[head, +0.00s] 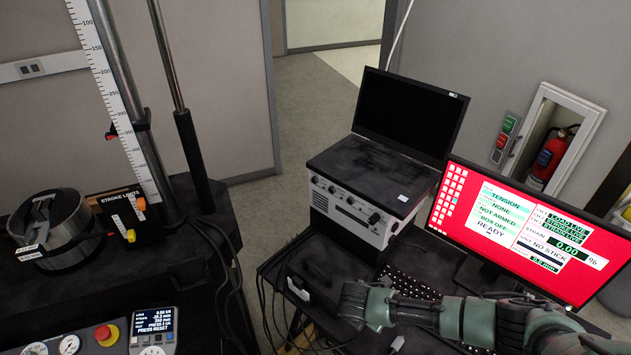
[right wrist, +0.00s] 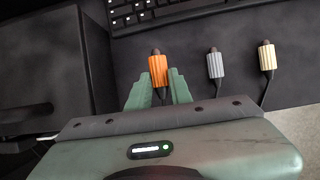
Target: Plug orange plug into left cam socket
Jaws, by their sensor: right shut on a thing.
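The orange plug (right wrist: 157,70) is upright in the right wrist view, with its dark tip toward the keyboard and its cable running back between my fingers. My right gripper (right wrist: 157,88) has its green fingers on either side of the plug and is shut on it. In the head view my right arm (head: 450,315) reaches in from the right, low over the dark desk; I cannot make out the plug there. The left cam socket cannot be told apart in either view. My left gripper is not in view.
A grey plug (right wrist: 215,66) and a yellow plug (right wrist: 266,57) stand to the right of the orange one. A keyboard (right wrist: 170,12) lies beyond. In the head view a white instrument box (head: 345,207) with knobs stands under a dark laptop screen (head: 410,115), beside a red-framed monitor (head: 440,217).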

